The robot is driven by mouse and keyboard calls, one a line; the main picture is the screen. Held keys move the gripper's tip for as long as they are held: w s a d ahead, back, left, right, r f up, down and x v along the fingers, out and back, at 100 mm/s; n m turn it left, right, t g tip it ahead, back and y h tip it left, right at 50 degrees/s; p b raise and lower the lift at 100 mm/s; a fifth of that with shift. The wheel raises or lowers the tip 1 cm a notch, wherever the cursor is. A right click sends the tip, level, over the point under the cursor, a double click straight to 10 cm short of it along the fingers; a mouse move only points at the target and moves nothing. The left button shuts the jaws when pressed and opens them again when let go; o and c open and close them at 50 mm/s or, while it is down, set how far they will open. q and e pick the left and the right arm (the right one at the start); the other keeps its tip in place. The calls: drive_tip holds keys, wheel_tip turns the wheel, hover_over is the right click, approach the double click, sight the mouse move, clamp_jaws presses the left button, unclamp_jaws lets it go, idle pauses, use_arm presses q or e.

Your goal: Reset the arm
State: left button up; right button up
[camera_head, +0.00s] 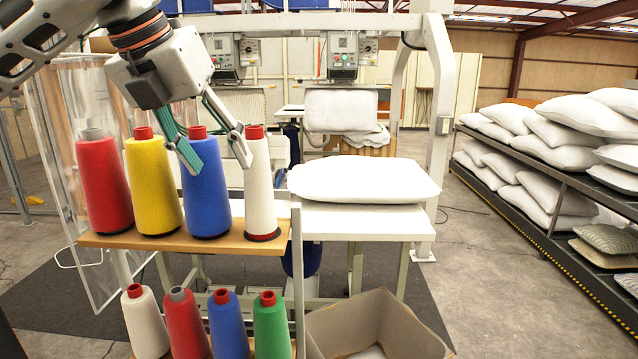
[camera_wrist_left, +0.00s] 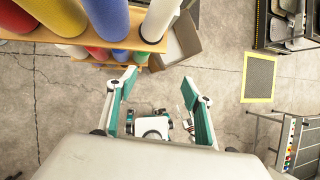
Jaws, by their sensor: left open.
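My left gripper (camera_head: 219,163) comes in from the upper left in the head view. Its two teal-lined fingers are spread apart with nothing between them. They hang in front of the blue thread cone (camera_head: 206,195) and the white thread cone (camera_head: 259,190), overlapping their upper parts in the picture. In the left wrist view the open fingers (camera_wrist_left: 158,80) point toward the shelf edge, with bare floor showing between them. Whether they touch a cone I cannot tell. My right gripper is in neither view.
A wooden shelf (camera_head: 180,241) also bears red (camera_head: 104,187) and yellow (camera_head: 154,190) cones. Several cones stand below. A white pillow (camera_head: 364,179) lies on a table (camera_head: 372,223). An open cardboard box (camera_head: 415,335) stands in front. A pillow rack (camera_head: 560,255) is at right.

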use_arm(q)
drive_tip(key=w+d+f+n+h, duration=0.2)
drive_tip(key=w+d+f+n, duration=0.15)
drive_tip(key=f, duration=0.35)
drive_tip(key=w+d+f+n+h, duration=0.15)
drive_tip(key=d+f, duration=0.25)
drive_tip(key=f, duration=0.4)
drive_tip(key=d+f+n+t+h, duration=0.1)
drive_tip(key=d+f+n, duration=0.1)
drive_tip(key=f+n, duration=0.8)
drive_tip(key=d+f+n+t+h, duration=0.1)
drive_tip(key=d+f+n+h, duration=0.2)
drive_tip(key=f, duration=1.3)
drive_tip(key=s+a+f+n+t+y, duration=0.2)
drive_tip(key=s+a+f+n, duration=0.3)
drive_tip(key=f, duration=0.4)
drive_tip(key=s+a+f+n+t+y, duration=0.15)
drive_tip(key=s+a+f+n, duration=0.35)
drive_tip(key=f, duration=0.5)
drive_tip(key=s+a+f+n+y, duration=0.2)
drive_tip(key=s+a+f, duration=0.2)
drive_tip(key=s, duration=0.4)
drive_tip(key=s+a+f+n+y, duration=0.2)
drive_tip(key=s+a+f+n, duration=0.1)
drive_tip(key=s+a+f, duration=0.2)
drive_tip(key=s, duration=0.2)
drive_tip(key=shift+s+a+n+y, duration=0.3)
drive_tip(key=shift+s+a, duration=0.1)
